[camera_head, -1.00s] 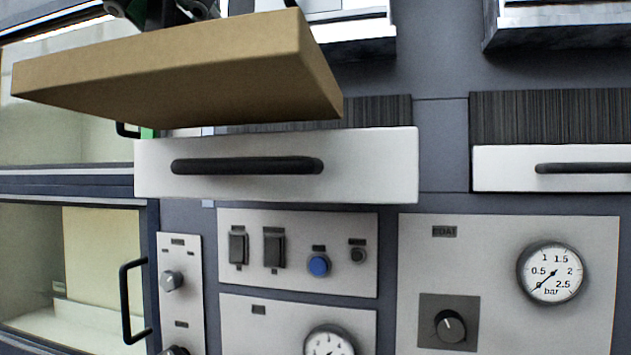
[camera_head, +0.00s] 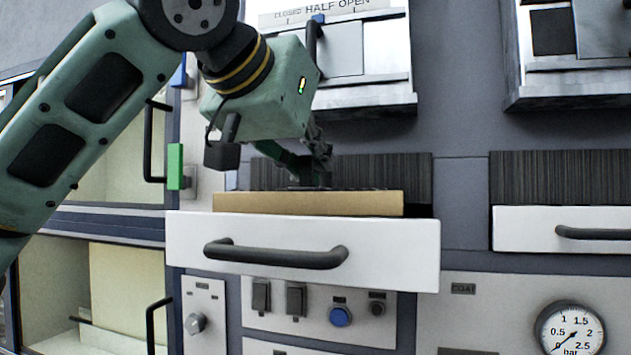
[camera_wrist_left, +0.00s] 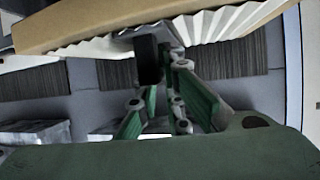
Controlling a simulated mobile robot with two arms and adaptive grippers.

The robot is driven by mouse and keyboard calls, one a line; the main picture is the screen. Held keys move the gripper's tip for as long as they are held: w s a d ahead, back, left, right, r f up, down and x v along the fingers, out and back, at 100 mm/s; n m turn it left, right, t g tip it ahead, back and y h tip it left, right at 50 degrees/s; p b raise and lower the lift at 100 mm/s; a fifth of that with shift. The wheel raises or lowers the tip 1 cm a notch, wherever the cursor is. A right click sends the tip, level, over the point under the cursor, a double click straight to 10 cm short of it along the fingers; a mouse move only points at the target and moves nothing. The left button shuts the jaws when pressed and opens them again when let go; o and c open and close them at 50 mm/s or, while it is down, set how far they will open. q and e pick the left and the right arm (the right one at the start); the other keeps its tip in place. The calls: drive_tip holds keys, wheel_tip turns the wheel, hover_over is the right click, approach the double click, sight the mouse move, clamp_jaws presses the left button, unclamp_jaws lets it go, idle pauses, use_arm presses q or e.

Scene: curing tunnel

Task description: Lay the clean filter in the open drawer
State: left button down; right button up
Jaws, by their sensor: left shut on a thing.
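The clean filter is a tan-framed panel (camera_head: 310,203) with white pleats, which show in the left wrist view (camera_wrist_left: 222,32). In the head view it sits at the open drawer (camera_head: 400,252), its lower part hidden behind the white drawer front. I cannot tell whether it rests on the drawer floor. My left gripper (camera_head: 310,180) is shut on the filter from above and behind. In the left wrist view my left gripper's fingers (camera_wrist_left: 160,60) reach to the pleated face. My right gripper is not in view.
A closed drawer (camera_head: 560,228) is at the right. Metal hatches (camera_head: 365,60) jut out above the open drawer. Glass-doored cabinets with black handles (camera_head: 150,145) stand at the left. A panel with a blue button (camera_head: 340,316) and a gauge (camera_head: 570,330) is below.

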use_arm(q)
drive_tip(key=shift+a+f, duration=0.15)
drive_tip(key=shift+f, duration=2.05)
drive_tip(key=c, duration=1.9)
unclamp_jaws()
drive_tip(key=shift+o, duration=0.2)
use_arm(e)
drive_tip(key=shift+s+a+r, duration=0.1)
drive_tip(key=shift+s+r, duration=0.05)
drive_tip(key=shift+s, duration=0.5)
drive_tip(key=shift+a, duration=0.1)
